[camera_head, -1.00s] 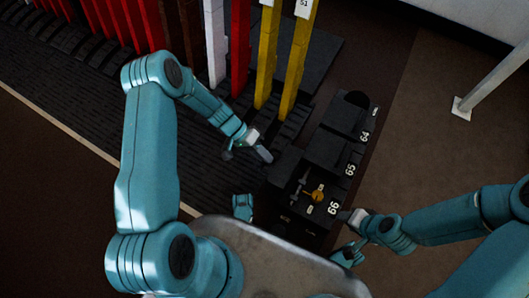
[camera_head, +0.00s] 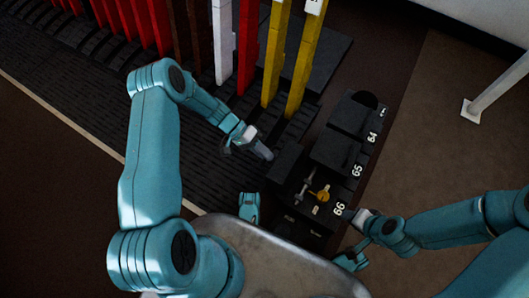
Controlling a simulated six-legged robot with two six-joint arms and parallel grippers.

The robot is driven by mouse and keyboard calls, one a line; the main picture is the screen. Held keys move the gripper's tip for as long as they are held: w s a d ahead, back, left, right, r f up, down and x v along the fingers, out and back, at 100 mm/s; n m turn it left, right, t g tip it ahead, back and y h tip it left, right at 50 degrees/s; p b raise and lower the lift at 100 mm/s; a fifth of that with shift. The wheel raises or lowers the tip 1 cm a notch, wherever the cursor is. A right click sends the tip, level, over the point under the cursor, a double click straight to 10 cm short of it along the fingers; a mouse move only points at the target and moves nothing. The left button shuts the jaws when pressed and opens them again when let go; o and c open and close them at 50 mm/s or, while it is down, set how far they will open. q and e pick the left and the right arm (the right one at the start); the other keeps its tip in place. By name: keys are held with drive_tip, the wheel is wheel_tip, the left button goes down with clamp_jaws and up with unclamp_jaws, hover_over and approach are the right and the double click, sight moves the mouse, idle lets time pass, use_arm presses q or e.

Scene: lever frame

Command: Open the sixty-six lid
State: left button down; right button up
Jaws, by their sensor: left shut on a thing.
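The sixty-six box (camera_head: 303,207) is at the lower middle, beside a white 66 (camera_head: 339,209). Its inside shows a brass knob (camera_head: 321,195) and a grey metal fitting. A dark panel, which looks like the sixty-six lid (camera_head: 287,161), stands raised at the box's far-left side. My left gripper (camera_head: 262,151) is shut at the panel's left edge; its exact grip is hard to see. My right gripper (camera_head: 359,215) is just right of the 66 label, apart from the lid; its jaws are too small and dark to read.
Boxes 65 (camera_head: 336,150) and 64 (camera_head: 354,116), closed, continue the row behind. Tall yellow (camera_head: 302,65), red (camera_head: 248,45) and white (camera_head: 222,40) levers stand behind my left gripper. A pale post (camera_head: 490,88) is at far right.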

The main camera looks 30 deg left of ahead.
use_arm(q)
drive_tip(key=shift+s, duration=0.25)
drive_tip(key=c, duration=1.2)
unclamp_jaws()
drive_tip(key=shift+o, duration=0.2)
drive_tip(key=shift+w, duration=0.1)
drive_tip(key=p+v, duration=0.4)
drive_tip(key=v, duration=1.2)
drive_tip(key=shift+a+p, duration=0.15)
drive_tip(key=shift+p, duration=0.15)
use_arm(e)
drive_tip(key=shift+g, duration=0.7)
drive_tip(key=s+r, duration=0.2)
drive_tip(key=r, duration=0.1)
drive_tip(key=s+r, duration=0.1)
drive_tip(key=shift+s+a+r, duration=0.2)
drive_tip(key=shift+a+r, duration=0.05)
drive_tip(key=shift+a, duration=0.05)
use_arm(q)
drive_tip(key=shift+w+r, duration=0.1)
drive_tip(key=shift+r, duration=0.05)
